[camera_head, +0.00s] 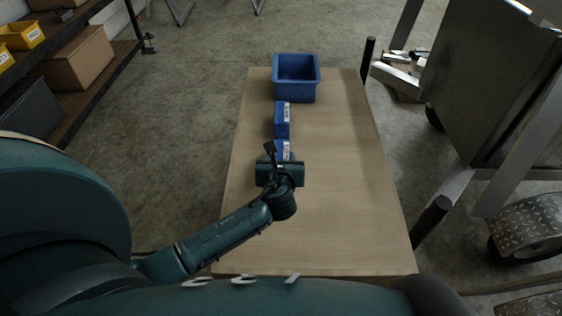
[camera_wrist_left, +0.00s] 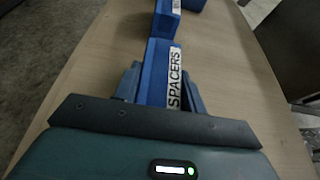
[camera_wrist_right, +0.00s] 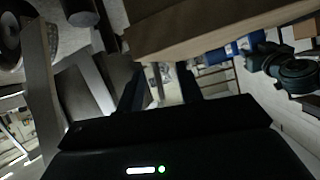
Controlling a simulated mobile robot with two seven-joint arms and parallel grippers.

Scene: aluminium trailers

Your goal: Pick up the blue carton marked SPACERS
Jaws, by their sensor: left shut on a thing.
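The blue carton marked SPACERS (camera_wrist_left: 157,78) stands between the two fingers of my left gripper (camera_wrist_left: 160,92), its white label readable in the left wrist view. The fingers are shut on its sides. In the head view the carton (camera_head: 284,148) shows just beyond my left gripper (camera_head: 280,162), which hides its near part. I cannot tell whether it touches the table. My right gripper (camera_wrist_right: 160,88) shows only in its own wrist view, with its fingers apart and nothing between them.
A second blue carton (camera_head: 282,120) with a white label stands just beyond, in line with an open blue bin (camera_head: 297,94) at the far end of the wooden table (camera_head: 345,200). The table's right side is clear. Dark posts (camera_head: 431,218) stand along its right edge.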

